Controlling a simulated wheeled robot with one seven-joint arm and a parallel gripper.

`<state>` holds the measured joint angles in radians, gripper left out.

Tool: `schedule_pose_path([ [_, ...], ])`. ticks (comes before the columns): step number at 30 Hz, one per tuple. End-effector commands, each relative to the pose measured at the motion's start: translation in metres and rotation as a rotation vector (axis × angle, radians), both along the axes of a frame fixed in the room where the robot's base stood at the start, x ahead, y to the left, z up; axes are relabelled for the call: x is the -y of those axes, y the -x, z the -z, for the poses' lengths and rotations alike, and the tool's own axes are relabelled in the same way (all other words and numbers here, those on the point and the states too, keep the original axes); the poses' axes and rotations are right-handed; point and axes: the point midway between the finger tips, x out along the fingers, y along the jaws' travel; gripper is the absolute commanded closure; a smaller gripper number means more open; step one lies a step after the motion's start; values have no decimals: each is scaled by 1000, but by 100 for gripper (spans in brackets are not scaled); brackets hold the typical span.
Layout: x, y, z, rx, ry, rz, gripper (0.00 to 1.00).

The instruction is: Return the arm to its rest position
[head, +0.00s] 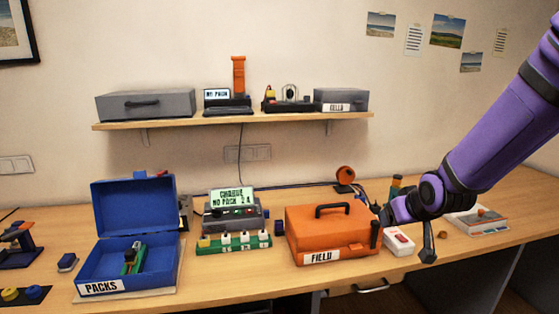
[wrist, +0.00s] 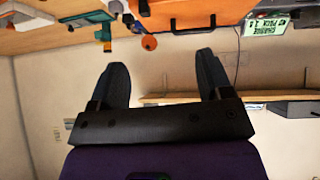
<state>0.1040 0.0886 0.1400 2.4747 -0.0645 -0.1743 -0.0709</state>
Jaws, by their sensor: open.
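My purple arm (head: 505,120) reaches in from the right in the head view. My gripper (head: 401,243) is above the right part of the desk, just right of the orange FIELD case (head: 310,235). In the wrist view my gripper (wrist: 162,75) shows two dark fingers spread apart, with nothing between them. The wrist view appears upside down, with the orange case (wrist: 185,10) at its top and the wall beyond the fingers. One finger overlaps the case's right edge in the head view; I cannot tell whether they touch.
A blue PACKS box (head: 130,230) stands open at left with a green-and-black item inside. A charger with a lit display (head: 232,198) is mid-desk. A white-and-red device (head: 398,242) lies behind my gripper. A shelf (head: 230,120) holds grey cases. Papers (head: 478,220) lie at right.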

Motion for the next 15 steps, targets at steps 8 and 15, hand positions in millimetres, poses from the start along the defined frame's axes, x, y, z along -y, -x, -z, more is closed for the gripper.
schedule_pose_path([
  [8, 8, 59, -67, -73, 17, 51, 28],
  [15, 12, 122, -110, -145, 9, 94, 28],
])
